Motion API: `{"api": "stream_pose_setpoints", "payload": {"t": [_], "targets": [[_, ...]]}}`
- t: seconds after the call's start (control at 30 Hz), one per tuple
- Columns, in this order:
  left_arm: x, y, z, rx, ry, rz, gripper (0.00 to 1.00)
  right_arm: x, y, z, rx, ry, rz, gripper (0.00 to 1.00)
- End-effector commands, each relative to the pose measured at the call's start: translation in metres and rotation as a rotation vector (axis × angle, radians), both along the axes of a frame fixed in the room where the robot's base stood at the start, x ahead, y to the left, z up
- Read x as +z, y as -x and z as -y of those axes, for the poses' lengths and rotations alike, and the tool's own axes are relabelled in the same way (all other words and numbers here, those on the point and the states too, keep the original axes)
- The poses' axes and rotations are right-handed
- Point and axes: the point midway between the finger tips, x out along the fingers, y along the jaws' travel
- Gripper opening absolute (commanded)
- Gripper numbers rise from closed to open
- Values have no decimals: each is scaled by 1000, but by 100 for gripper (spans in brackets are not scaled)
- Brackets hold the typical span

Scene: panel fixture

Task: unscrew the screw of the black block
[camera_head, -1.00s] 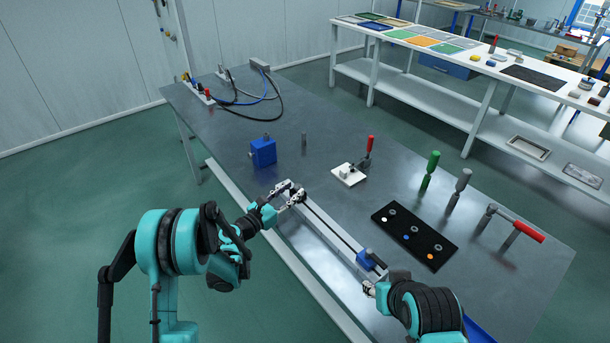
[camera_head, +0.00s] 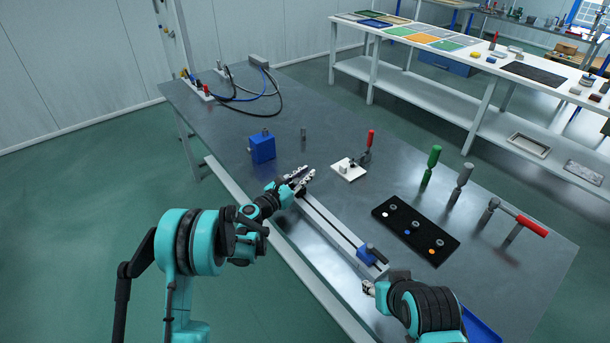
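A light metal rail (camera_head: 325,224) lies along the near edge of the table. My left gripper (camera_head: 309,171) is over its far-left end, pointing away to the upper right. Its two fingers lie almost parallel with a narrow dark gap; whether anything is between them I cannot make out. No black block or screw shows clearly there; the gripper covers that end. A blue block (camera_head: 366,256) with a dark handle (camera_head: 376,252) sits at the rail's near-right end. My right gripper (camera_head: 368,288) is beside that end, small and partly hidden by its arm.
A blue box (camera_head: 262,149) stands left of the rail. Beyond the rail are a white plate (camera_head: 349,170) with a red-handled clamp (camera_head: 370,141), a black panel (camera_head: 416,229), green (camera_head: 431,163) and grey (camera_head: 461,184) upright tools and a red-handled hammer (camera_head: 530,225). Cables lie at the far left.

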Motion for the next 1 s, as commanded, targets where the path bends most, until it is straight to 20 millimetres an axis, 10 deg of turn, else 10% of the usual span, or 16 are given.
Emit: {"api": "stream_pose_setpoints", "payload": {"t": [1.0], "targets": [[0,-6,-9,343,0,0,0,0,0,0,0,0,0,40]]}}
